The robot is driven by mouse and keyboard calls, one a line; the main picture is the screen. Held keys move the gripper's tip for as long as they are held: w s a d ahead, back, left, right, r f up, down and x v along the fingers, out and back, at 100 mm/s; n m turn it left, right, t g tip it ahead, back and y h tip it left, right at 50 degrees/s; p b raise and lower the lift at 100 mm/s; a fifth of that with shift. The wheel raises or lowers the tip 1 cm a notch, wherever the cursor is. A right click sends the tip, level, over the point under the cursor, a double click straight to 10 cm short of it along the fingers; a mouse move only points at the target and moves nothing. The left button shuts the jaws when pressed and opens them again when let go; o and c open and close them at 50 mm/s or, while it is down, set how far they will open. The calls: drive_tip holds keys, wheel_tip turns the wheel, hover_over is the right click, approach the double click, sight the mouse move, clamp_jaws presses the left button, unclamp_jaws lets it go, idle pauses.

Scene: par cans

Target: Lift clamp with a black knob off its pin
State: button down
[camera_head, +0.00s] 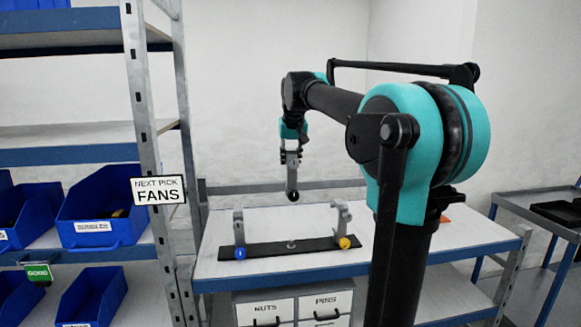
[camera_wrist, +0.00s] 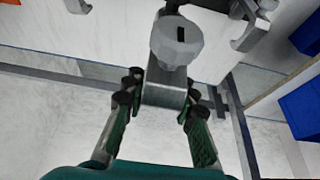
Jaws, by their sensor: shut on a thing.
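My gripper (camera_head: 291,154) is shut on the grey clamp (camera_head: 292,174), which hangs in the air with its black knob (camera_head: 293,196) at the lower end. Below it, apart from it, a short grey pin (camera_head: 291,244) stands bare at the middle of the black bar (camera_head: 268,250) on the bench. In the wrist view the fingers of my gripper (camera_wrist: 159,98) sit on either side of the clamp's metal body (camera_wrist: 163,90). A faceted grey end with a dark slot (camera_wrist: 177,42) points away from my gripper. The black knob is not clear in the wrist view.
Clamps with a blue knob (camera_head: 240,253) and a yellow knob (camera_head: 344,242) stand at the bar's left and right ends. The white bench (camera_head: 215,262) has drawers beneath. A shelf with blue bins (camera_head: 102,217) is at the left; a cart (camera_head: 530,203) is at the right.

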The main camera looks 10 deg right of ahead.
drive_tip(key=shift+f, duration=0.15)
wheel_tip(320, 180, down, 15)
drive_tip(key=shift+f, duration=0.15)
idle(3.7)
idle(0.3)
